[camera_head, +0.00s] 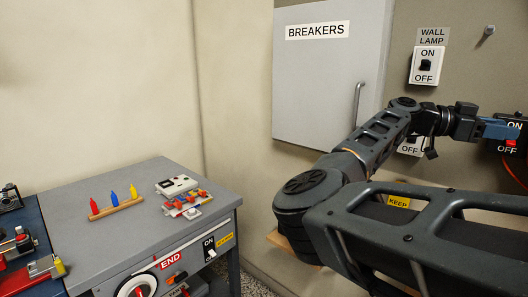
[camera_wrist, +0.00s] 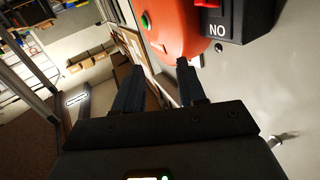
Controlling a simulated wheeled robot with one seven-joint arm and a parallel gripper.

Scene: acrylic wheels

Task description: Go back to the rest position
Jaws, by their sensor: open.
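My arm reaches across the right side of the head view toward the wall. My gripper (camera_head: 505,129) is at the right edge there, close to a dark switch box (camera_head: 516,124) marked ON and OFF with a red part. In the wrist view my gripper (camera_wrist: 157,77) shows two dark fingers spread apart with nothing between them. Beyond the fingertips is a rounded orange-red housing (camera_wrist: 172,35) with a green button. I cannot tell whether a finger touches it.
A grey breaker cabinet (camera_head: 318,85) and a wall lamp switch (camera_head: 427,65) are on the wall behind my arm. A grey table (camera_head: 85,235) at the left holds coloured pegs (camera_head: 115,202) and a small device (camera_head: 182,195). A black switch box (camera_wrist: 245,20) is beside the orange-red housing.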

